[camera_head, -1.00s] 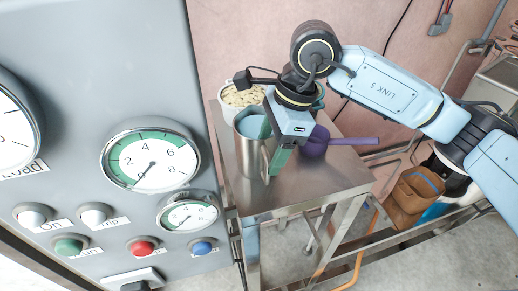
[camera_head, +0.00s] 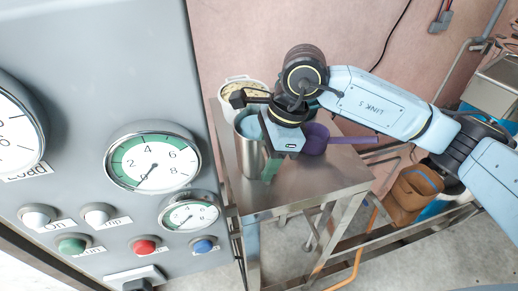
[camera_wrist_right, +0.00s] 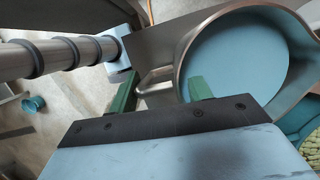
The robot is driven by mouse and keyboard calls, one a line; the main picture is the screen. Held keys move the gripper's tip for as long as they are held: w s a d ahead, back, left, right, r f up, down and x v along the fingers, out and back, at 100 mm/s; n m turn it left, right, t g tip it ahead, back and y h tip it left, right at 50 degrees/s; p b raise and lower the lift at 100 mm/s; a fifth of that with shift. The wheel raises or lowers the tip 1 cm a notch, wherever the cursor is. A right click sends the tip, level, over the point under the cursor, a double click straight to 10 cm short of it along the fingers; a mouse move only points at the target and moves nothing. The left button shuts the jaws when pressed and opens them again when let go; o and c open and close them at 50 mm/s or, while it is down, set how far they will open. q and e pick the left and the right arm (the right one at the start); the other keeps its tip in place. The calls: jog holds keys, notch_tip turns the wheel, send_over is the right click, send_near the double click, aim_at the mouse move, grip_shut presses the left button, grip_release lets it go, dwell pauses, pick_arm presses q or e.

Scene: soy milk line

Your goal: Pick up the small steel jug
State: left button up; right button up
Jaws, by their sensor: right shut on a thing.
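The small steel jug (camera_head: 247,158) stands upright at the left of the steel table, with a pale blue surface inside it. It also shows in the right wrist view (camera_wrist_right: 183,60), its round mouth filling the upper right. My right gripper (camera_head: 272,165) reaches down on the jug's right side, its head hiding part of the rim. In the right wrist view its green fingers (camera_wrist_right: 160,90) sit on either side of the jug's handle (camera_wrist_right: 153,82), shut on it. I cannot tell whether the jug's base touches the table. My left gripper is not in view.
A white tub (camera_head: 232,88) with pale contents stands behind the jug. A purple scoop (camera_head: 316,138) lies right of my gripper. The steel table (camera_head: 335,178) is clear at its front right. A grey gauge panel (camera_head: 100,80) stands close on the left.

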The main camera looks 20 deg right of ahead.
jog(key=shift+r, duration=0.1)
grip_shut()
jog(key=shift+r, duration=0.1)
jog(key=shift+r, duration=0.35)
notch_tip(320, 180, up, 9)
jog(key=shift+r+b, duration=0.1)
jog(key=shift+b, duration=0.4)
